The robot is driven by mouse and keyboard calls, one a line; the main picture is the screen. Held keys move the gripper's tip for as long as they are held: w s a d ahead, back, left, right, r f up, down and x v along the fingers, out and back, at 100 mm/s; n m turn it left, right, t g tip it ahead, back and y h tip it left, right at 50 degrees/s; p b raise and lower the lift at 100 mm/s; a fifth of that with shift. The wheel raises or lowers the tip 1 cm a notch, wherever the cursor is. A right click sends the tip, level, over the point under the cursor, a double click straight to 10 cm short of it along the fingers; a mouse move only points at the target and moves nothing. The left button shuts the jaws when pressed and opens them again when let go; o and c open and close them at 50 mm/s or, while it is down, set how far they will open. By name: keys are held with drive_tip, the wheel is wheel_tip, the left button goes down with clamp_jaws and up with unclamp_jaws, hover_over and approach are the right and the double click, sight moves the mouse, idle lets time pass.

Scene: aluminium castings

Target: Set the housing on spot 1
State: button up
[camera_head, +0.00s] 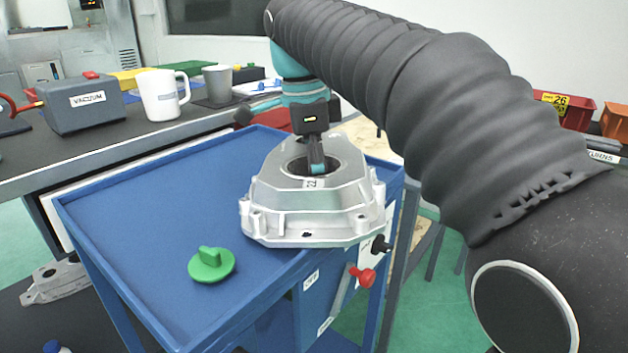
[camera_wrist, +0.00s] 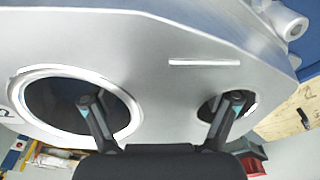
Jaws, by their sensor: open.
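The housing (camera_head: 290,212) is a silver aluminium casting with a large round opening, resting on the right part of the blue cart top (camera_head: 150,215). My gripper (camera_head: 317,168) points down at the opening from above. In the wrist view the housing's face (camera_wrist: 150,45) fills most of the picture. There the two fingers of my gripper (camera_wrist: 162,100) are spread apart, one over the large round hole and one over the smaller hole. I cannot tell how deep the fingertips reach or whether they touch. No spot marked 1 is readable.
A green knobbed disc (camera_head: 212,264) lies on the cart, left of the housing. A dark bench (camera_head: 120,140) behind holds a vacuum unit (camera_head: 85,103), a white mug (camera_head: 163,95) and a grey cup (camera_head: 218,82). A red-knobbed lever (camera_head: 362,276) is on the cart's side.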

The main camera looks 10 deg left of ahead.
drive_tip(key=c, duration=1.6)
drive_tip(key=shift+r, duration=0.1)
clamp_jaws()
